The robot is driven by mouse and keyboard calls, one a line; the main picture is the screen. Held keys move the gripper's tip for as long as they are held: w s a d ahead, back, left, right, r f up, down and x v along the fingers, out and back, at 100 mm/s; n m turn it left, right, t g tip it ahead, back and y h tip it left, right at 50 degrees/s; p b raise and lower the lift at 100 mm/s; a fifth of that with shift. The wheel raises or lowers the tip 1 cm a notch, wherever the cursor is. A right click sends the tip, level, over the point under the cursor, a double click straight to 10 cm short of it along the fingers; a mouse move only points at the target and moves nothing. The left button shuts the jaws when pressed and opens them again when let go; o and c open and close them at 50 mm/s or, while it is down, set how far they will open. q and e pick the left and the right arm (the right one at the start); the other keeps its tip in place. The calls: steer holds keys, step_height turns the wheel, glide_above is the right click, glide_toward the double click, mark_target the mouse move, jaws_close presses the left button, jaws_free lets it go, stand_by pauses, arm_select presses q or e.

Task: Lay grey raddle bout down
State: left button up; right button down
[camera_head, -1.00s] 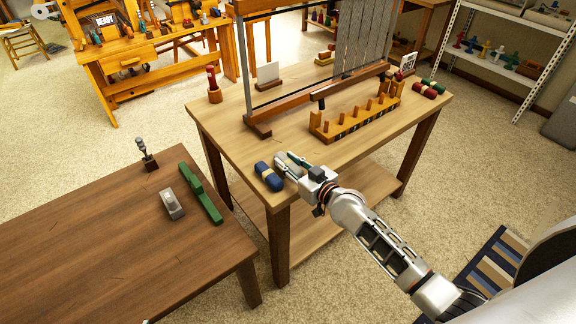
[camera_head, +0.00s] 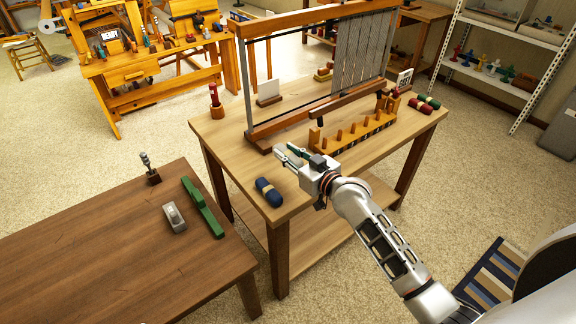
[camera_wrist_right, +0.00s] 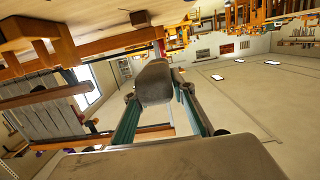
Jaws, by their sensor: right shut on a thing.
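My right gripper (camera_head: 287,153) is shut on the grey bout (camera_wrist_right: 154,82), which shows between its two fingers in the right wrist view. In the head view the bout is small and partly hidden by the fingers. The gripper is over the light wooden table (camera_head: 230,135), left of the raddle (camera_head: 352,136), an orange bar with a row of pegs. A blue bout (camera_head: 268,191) lies near the table's front corner, apart from the gripper. My left gripper is not in view.
The loom frame (camera_head: 262,134) with hanging grey threads stands behind the raddle. A red and a green bout (camera_head: 424,103) lie at the table's right end. A brown table (camera_head: 90,240) at lower left holds a green tool (camera_head: 202,206) and a grey block (camera_head: 174,217).

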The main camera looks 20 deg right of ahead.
step_height(320, 180, up, 9)
steer(key=shift+r+p, duration=0.2)
steer(key=shift+p, duration=0.55)
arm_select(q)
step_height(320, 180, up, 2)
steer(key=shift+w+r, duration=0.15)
arm_select(e)
steer(key=s+d+m+h, duration=0.2)
steer(key=s, duration=0.8)
steer(key=s+d+m+t+h, duration=0.1)
steer(key=s+d+m+h, duration=0.1)
steer(key=s, duration=0.9)
steer(key=shift+d+r+h, duration=0.35)
steer(key=shift+d+h, duration=0.1)
steer(key=shift+h, duration=0.35)
steer(key=n+g+y, duration=0.1)
steer(key=n+y, duration=0.3)
steer(key=y, duration=0.2)
glide_above(288, 153)
steer(key=shift+s+a+f, duration=0.1)
steer(key=shift+s+f, duration=0.2)
steer(key=shift+f, duration=0.15)
steer(key=shift+w+r, duration=0.15)
steer(key=shift+w, duration=0.25)
